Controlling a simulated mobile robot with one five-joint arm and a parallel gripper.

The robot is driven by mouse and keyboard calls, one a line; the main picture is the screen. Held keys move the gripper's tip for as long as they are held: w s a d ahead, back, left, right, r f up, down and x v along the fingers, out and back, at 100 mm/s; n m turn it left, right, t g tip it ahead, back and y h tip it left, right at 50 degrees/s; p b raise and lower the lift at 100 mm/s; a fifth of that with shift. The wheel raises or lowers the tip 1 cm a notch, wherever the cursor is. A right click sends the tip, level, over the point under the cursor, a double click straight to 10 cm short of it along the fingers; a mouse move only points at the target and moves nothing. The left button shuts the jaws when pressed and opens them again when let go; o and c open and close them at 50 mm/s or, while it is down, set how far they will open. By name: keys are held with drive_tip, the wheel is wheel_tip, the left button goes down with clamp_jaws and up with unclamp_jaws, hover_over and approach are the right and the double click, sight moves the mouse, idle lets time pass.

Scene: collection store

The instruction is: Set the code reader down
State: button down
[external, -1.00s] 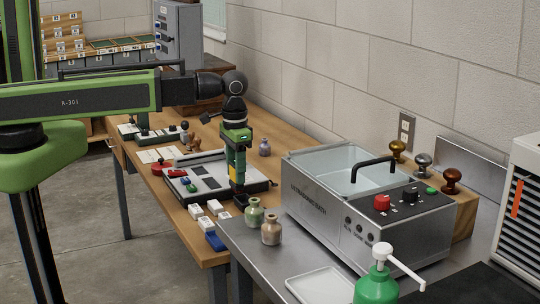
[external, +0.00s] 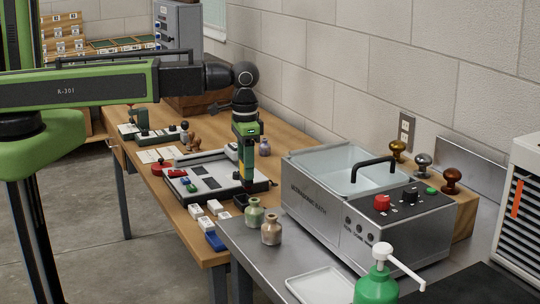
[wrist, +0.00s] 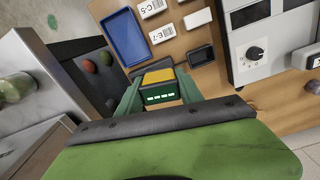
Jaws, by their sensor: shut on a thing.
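My gripper (external: 246,178) hangs pointing down over the wooden bench, near its front-right part. It is shut on the code reader (wrist: 160,84), a small block with a yellow top and a dark green face with pale marks. In the external view the reader (external: 242,166) shows only partly between the fingers. In the wrist view the green fingers of my gripper (wrist: 160,92) flank it on both sides. The reader appears above the bench surface; its exact height is hard to tell.
A small black open-topped holder (wrist: 200,55), a blue tray (wrist: 124,37) and white labelled boxes (wrist: 162,34) lie close by. A grey unit with a knob (external: 215,180) is beside the gripper. Two small jars (external: 271,230) and the ultrasonic bath (external: 335,220) stand to the right.

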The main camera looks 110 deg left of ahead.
drive_tip(key=w+a, duration=0.2)
drive_tip(key=a, duration=1.1)
drive_tip(key=w+a, duration=0.3)
drive_tip(key=a, duration=1)
drive_tip(key=shift+n, duration=0.9)
drive_tip(key=s+a+f+b, duration=0.2)
drive_tip(key=a+f+b, duration=0.2)
drive_tip(key=a, duration=0.1)
drive_tip(key=s+a+f+b, duration=0.3)
drive_tip(key=a+f+b, duration=0.1)
drive_tip(key=a, duration=0.1)
drive_tip(key=s+a+f+b, duration=0.3)
drive_tip(key=a, duration=0.2)
drive_tip(key=shift+a+f+b, duration=0.2)
drive_tip(key=shift+f+b, duration=0.2)
drive_tip(key=shift+r, duration=0.25)
drive_tip(key=shift+f, duration=0.25)
drive_tip(key=c, duration=0.8)
unclamp_jaws()
drive_tip(key=shift+r, duration=0.1)
